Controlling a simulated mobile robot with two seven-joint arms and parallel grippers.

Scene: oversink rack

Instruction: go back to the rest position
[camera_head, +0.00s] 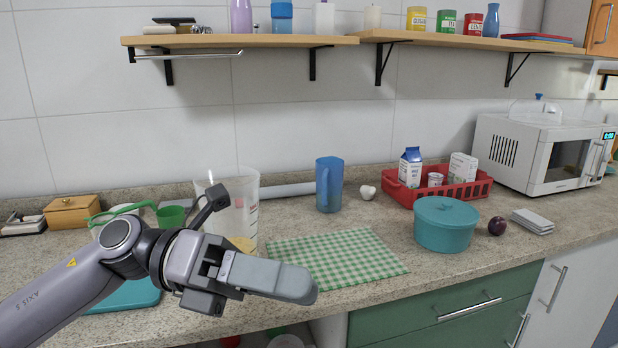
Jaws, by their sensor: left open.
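My left gripper (296,284) reaches in from the left, over the front part of the counter. Its fingers point right and overlap in this view, so the gap between them is hidden; it is open and I see nothing held. It appears in front of a clear measuring jug (246,190) and left of the front edge of a green checkered cloth (345,255). My right gripper is not in view.
A teal lidded pot (444,230), a blue pitcher (328,185) and a red crate (462,192) stand on the counter. A teal board (125,296) lies below my left arm. Shelves (240,41) hang on the wall. A microwave (540,150) stands far right.

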